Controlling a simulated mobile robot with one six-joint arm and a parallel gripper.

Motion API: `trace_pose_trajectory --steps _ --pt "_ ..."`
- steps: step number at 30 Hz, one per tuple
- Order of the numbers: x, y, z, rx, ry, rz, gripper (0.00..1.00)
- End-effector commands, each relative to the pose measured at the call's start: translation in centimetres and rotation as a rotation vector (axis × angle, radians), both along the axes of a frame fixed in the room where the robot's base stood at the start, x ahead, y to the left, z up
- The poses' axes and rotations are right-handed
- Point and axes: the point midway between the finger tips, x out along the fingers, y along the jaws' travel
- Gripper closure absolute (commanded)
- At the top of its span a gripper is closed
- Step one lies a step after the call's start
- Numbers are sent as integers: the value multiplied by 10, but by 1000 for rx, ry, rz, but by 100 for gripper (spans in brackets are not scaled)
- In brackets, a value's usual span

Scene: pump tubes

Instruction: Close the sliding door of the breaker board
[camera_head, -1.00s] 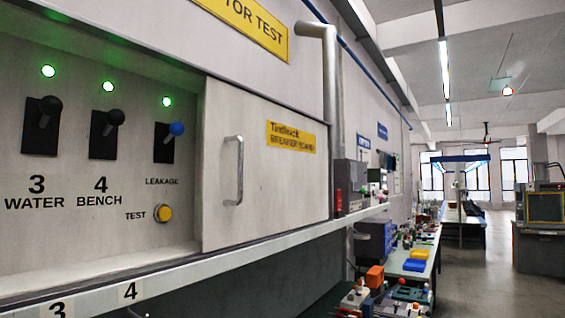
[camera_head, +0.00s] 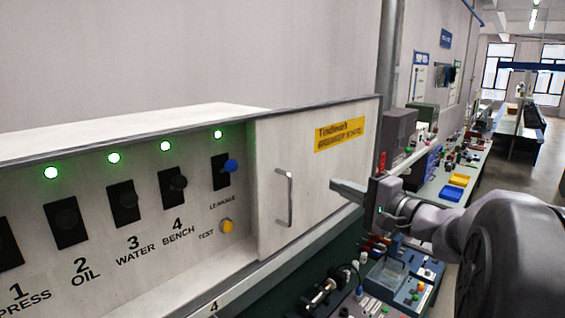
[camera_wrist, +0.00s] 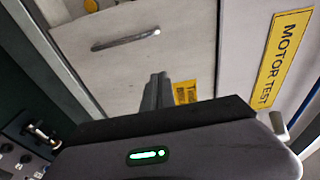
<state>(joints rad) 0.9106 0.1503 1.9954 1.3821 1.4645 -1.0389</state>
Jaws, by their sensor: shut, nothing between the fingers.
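The breaker board's sliding door (camera_head: 265,190) is a pale panel with a yellow label, at the right end of the board in the head view. Its upright metal handle (camera_head: 289,198) stands near its left edge. The door leaves the switches to its left uncovered. My gripper (camera_head: 338,188) is shut and empty, in front of the door to the right of the handle. In the wrist view the fingers (camera_wrist: 156,88) point at the door face, with the handle (camera_wrist: 125,40) ahead of them and apart. I cannot tell whether the fingertips touch the door.
Several black switches (camera_head: 124,204) with green lamps and a yellow test button (camera_head: 226,226) fill the open part of the board. A bench (camera_head: 400,275) with tools and boxes lies below and behind my gripper. A yellow motor test sign (camera_wrist: 283,58) shows in the wrist view.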

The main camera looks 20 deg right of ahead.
Motion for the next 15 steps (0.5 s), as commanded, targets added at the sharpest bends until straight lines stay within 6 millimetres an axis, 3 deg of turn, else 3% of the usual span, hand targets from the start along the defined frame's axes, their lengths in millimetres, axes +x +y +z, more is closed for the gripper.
trace_pose_trajectory --steps 13,15 --pt "92 28 1 2 6 8 100" --pt "80 39 2 1 4 5 100"
